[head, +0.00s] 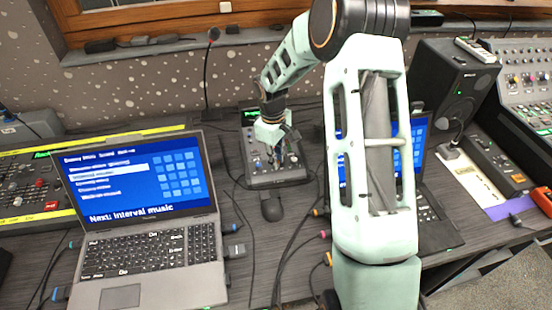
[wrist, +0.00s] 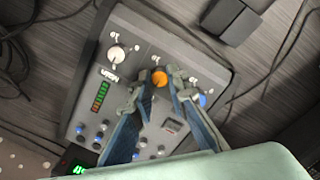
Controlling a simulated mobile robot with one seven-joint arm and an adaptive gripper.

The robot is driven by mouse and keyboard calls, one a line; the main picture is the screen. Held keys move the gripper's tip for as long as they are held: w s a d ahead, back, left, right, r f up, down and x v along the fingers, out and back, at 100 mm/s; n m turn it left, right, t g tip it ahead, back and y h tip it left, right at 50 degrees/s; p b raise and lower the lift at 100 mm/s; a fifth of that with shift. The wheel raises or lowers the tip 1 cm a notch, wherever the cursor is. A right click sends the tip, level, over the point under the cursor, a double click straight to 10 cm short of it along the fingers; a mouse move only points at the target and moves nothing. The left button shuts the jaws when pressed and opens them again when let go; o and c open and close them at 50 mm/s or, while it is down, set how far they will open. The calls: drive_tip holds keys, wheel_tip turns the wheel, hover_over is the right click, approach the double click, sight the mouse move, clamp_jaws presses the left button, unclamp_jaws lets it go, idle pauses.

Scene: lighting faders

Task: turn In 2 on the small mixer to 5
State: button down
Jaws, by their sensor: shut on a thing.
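The small mixer (head: 262,172) lies on the desk under my gripper (head: 279,152), its face also filling the middle of the wrist view (wrist: 90,75). A row of knobs runs across it there: a white knob (wrist: 116,53), an orange knob (wrist: 159,78) and a blue knob (wrist: 201,101). My gripper (wrist: 158,82) has its two fingers on either side of the orange knob and is shut on it. The labels by the knobs are too small to read, so I cannot tell which is In 2 or what value it points to.
An open laptop (head: 150,245) stands left of the mixer, and another (head: 418,135) is partly behind my arm. A black mouse (head: 271,206) lies in front of the mixer. A thin microphone (head: 208,70) rises behind. Cables cross the desk. A speaker (head: 445,85) stands right.

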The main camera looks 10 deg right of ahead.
drive_tip(key=c, duration=1.9)
unclamp_jaws()
drive_tip(key=shift+r, duration=0.1)
drive_tip(key=r, duration=1.1)
drive_tip(key=shift+s+a+r, duration=0.35)
drive_tip(key=shift+r, duration=0.05)
